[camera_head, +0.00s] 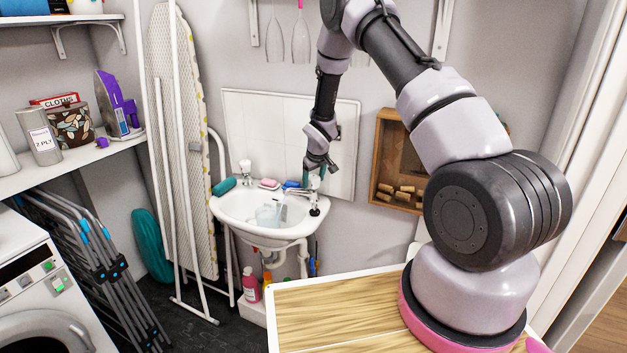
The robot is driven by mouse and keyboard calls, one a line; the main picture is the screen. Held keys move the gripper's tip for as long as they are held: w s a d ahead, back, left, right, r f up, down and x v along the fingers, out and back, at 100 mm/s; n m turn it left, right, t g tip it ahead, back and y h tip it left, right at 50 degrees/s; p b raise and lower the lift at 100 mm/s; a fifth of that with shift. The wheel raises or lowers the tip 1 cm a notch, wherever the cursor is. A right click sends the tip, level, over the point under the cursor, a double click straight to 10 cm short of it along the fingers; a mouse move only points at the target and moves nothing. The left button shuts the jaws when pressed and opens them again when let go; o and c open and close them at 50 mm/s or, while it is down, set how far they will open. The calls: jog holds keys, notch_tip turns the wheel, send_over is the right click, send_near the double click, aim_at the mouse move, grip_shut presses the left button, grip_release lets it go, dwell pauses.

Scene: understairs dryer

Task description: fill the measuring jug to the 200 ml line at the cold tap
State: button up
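A white washbasin (226,207) is fixed to the wall. A clear, pale jug (268,214) sits in its bowl; its markings and water level are too small to read. A white streak above the jug's right side may be a spout or running water; I cannot tell which. My gripper (315,183) points down at the basin's back right corner, at the right tap, which it mostly hides. I cannot tell whether its fingers touch the tap or are open or shut. A left tap (246,172) stands at the back left.
Soap (269,184) and a blue item (291,185) lie on the basin's back ledge, close to my gripper. A wooden wall box (384,165) hangs to the right. An ironing board (180,140) leans at left. Bottles (250,285) stand below the basin.

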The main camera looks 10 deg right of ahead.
jog(key=v, duration=1)
jog(key=shift+s+r, duration=0.2)
jog(key=shift+r, duration=0.15)
dwell(6.7)
